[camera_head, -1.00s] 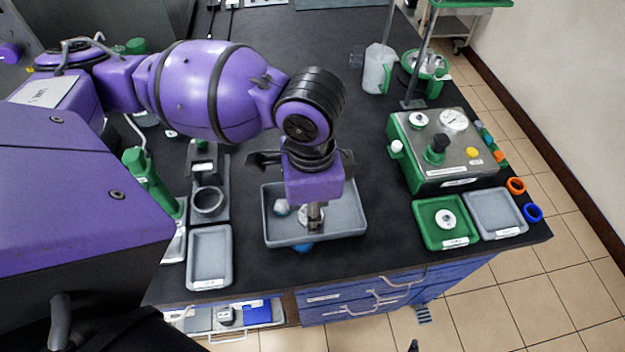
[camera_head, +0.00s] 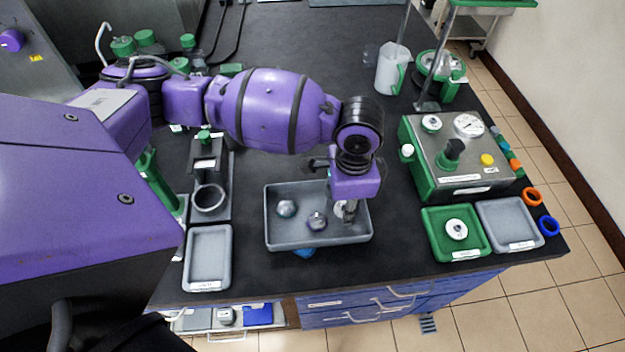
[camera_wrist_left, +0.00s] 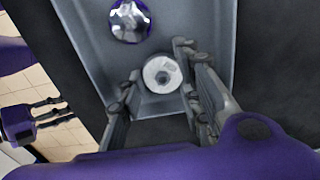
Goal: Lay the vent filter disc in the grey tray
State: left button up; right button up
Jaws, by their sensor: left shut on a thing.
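A white vent filter disc with a grey hub (camera_wrist_left: 162,74) sits between the fingers of my left gripper (camera_wrist_left: 158,62) in the left wrist view. In the head view, the left gripper (camera_head: 349,214) points down at the right side of the large grey tray (camera_head: 268,232), with the disc's pale edge (camera_head: 340,209) beside its fingers. The gripper is shut on the disc. Whether the disc touches the tray floor I cannot tell. Two small grey trays also stand on the bench, one at left (camera_head: 208,258) and one at right (camera_head: 512,222), both empty. My right gripper (camera_wrist_left: 62,110) hangs open over the floor.
A green tray (camera_head: 436,217) holds another round white part. Behind it stands a green-sided control box (camera_head: 460,155) with a gauge. A grey holder (camera_head: 208,175) stands at left.

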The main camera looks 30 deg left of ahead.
pick_arm(q)
jog(key=o, duration=0.8)
jog(key=shift+o, duration=0.2)
notch_tip(320, 180, up, 12)
jog(key=p, duration=0.1)
jog(key=shift+r, duration=0.15)
